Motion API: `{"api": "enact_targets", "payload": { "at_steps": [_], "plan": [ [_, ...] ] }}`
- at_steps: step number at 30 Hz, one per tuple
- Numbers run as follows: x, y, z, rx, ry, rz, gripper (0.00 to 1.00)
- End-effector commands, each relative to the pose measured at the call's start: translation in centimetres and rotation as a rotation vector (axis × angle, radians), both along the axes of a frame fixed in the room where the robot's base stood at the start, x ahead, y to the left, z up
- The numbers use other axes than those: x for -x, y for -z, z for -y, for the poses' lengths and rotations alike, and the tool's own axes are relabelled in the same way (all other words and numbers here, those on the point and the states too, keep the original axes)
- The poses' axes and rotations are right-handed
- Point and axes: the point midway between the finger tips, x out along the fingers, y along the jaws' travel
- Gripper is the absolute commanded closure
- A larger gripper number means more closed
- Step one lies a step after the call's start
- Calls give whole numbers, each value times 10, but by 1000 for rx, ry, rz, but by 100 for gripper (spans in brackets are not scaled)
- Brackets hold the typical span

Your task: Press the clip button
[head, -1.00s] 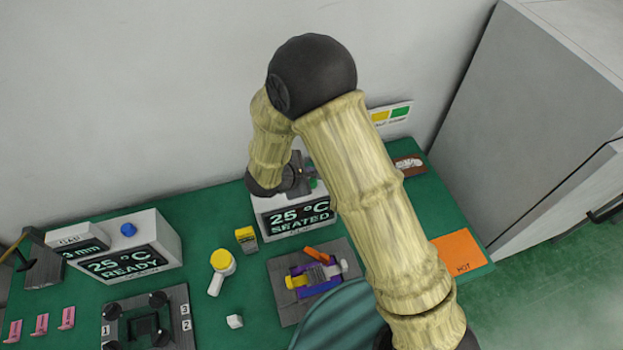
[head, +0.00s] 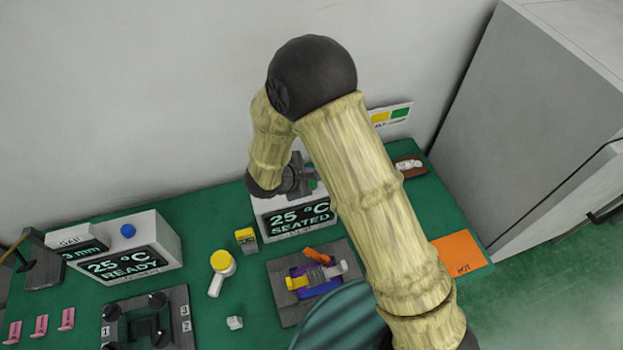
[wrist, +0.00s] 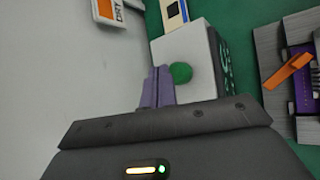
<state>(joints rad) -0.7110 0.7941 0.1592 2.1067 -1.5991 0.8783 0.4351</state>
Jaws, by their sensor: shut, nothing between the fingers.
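A green button (wrist: 180,73) sits on top of a white box (wrist: 190,45) in the wrist view. In the head view the green button (head: 313,184) is partly hidden behind my gripper, and the box's display (head: 297,218) reads 25 °C SEATED. The small label under the display is too blurred to read surely. My gripper's fingers (wrist: 160,72) are shut together and empty, just left of the button in the wrist view. I cannot tell whether they touch the box. In the head view my gripper (head: 302,178) is over the box, partly hidden by my arm.
A fixture with an orange lever (head: 318,256) stands in front of the box. A second box with a blue button (head: 128,230) reads READY at left. The wall is close behind.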

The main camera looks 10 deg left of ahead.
Motion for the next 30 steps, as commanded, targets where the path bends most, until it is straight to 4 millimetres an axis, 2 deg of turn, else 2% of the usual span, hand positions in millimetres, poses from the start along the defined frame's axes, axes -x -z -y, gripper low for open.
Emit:
{"api": "enact_targets", "payload": {
  "at_steps": [20, 30],
  "plan": [
    [0, 0, 0, 0, 0, 0, 100],
    [0, 8, 0, -1, 1, 0, 100]
  ]
}}
